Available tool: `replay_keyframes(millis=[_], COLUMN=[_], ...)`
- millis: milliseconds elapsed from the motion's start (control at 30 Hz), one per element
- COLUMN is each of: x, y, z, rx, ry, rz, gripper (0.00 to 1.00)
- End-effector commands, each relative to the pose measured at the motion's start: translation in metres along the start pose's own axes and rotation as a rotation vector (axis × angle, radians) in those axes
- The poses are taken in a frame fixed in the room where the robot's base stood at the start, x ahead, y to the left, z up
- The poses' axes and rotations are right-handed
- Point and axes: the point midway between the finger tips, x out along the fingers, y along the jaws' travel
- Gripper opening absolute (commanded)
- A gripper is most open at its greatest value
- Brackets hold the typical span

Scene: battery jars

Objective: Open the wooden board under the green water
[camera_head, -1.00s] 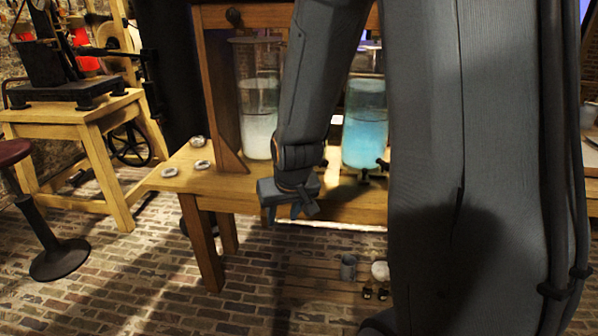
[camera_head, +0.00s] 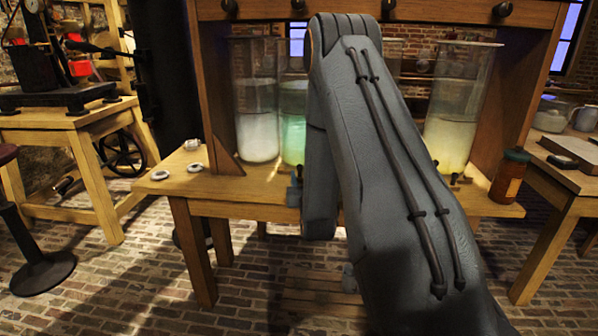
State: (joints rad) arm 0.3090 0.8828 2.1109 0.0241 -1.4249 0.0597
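The jar of green water (camera_head: 292,122) stands on the wooden bench (camera_head: 240,190), second from the left. My arm covers its right side. No separate wooden board shows under the green water; only the bench top and its front edge are visible there, and my arm hides part of this area. My gripper (camera_head: 295,192) is mostly hidden behind my arm; only a small grey piece shows at the bench's front edge, below the green jar. Whether it touches the bench, and whether its fingers are open, cannot be seen.
A jar of cloudy white water (camera_head: 257,135) stands left of the green one, and a yellow one (camera_head: 449,140) at the right. A brown bottle (camera_head: 509,176) stands at the bench's right end. Dark knobs line the upper beam (camera_head: 440,12). Brick floor lies open at the front left.

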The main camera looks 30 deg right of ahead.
Motion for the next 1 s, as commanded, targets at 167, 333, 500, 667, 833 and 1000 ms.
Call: replay_keyframes(millis=[167, 333, 500, 667, 833, 1000], x=[0.028, 0.051, 0.064, 0.067, 0.066, 0.066], y=[0.000, 0.000, 0.000, -0.001, -0.001, -0.001], z=[-0.001, -0.001, -0.001, -0.001, -0.001, -0.001], rx=[0.000, 0.000, 0.000, 0.000, 0.000, 0.000], ry=[0.002, 0.000, -0.001, -0.002, -0.002, -0.002], rz=[0.000, 0.000, 0.000, -0.001, -0.001, -0.001], gripper=[0.37, 0.37, 0.37, 0.37, 0.32, 0.03])
